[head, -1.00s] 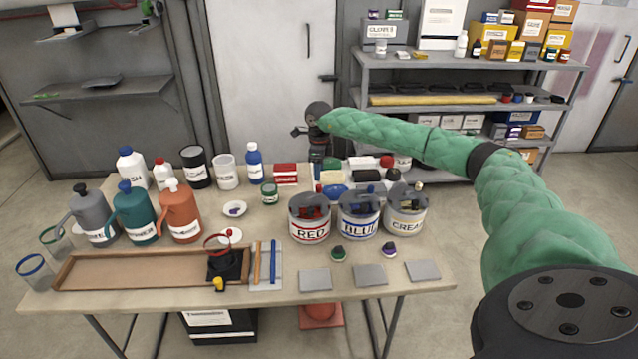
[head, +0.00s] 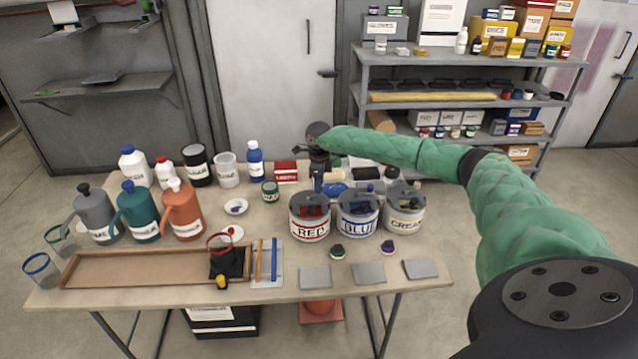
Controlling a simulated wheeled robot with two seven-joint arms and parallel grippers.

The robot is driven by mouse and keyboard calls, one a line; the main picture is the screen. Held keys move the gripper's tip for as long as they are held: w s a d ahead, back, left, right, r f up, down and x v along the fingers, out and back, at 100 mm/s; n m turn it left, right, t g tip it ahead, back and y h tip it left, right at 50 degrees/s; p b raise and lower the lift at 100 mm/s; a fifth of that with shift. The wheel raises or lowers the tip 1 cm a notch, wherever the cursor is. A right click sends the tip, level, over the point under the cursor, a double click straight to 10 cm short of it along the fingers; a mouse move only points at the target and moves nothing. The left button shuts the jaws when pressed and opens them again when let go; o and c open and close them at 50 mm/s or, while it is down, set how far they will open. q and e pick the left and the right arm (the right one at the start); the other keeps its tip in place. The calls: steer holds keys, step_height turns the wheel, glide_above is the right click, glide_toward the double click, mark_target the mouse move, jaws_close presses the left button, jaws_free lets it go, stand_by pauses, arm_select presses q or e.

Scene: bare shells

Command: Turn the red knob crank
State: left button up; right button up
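A small black device (head: 226,264) with a red ring-shaped part (head: 220,243) on top and a yellow knob (head: 222,282) at its front stands at the right end of a long brown tray. I cannot make out a separate red knob crank. Tins labelled RED (head: 310,231), BLUE (head: 357,227) and CREAM (head: 404,224) stand right of it, with red, blue and dark parts on their tops. My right gripper (head: 318,186) hangs behind the RED tin, pointing down, apart from the black device. Its fingers are too small and dark to read. My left gripper is out of view.
Several jugs (head: 183,212) and bottles (head: 133,165) crowd the table's left and back. The brown tray (head: 150,282) lies along the front edge. Grey plates (head: 368,273) lie at the front right. A loaded shelf unit (head: 450,97) stands behind.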

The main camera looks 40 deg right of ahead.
jaws_close()
steer(key=shift+s+f+m+b, duration=0.15)
steer(key=shift+m+b, duration=0.15)
steer(key=shift+b, duration=0.15)
steer(key=m+b, duration=0.1)
steer(key=s+m+b, duration=0.1)
steer(key=m, duration=0.1)
steer(key=shift+a, duration=0.1)
steer(key=shift+s+r+m+b, duration=0.2)
steer(key=shift+m+b, duration=0.15)
steer(key=shift+m, duration=0.15)
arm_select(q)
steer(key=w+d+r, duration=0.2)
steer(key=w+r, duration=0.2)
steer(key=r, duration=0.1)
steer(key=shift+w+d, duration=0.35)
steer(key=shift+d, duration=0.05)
arm_select(e)
steer(key=shift+o, duration=1.7)
jaws_free()
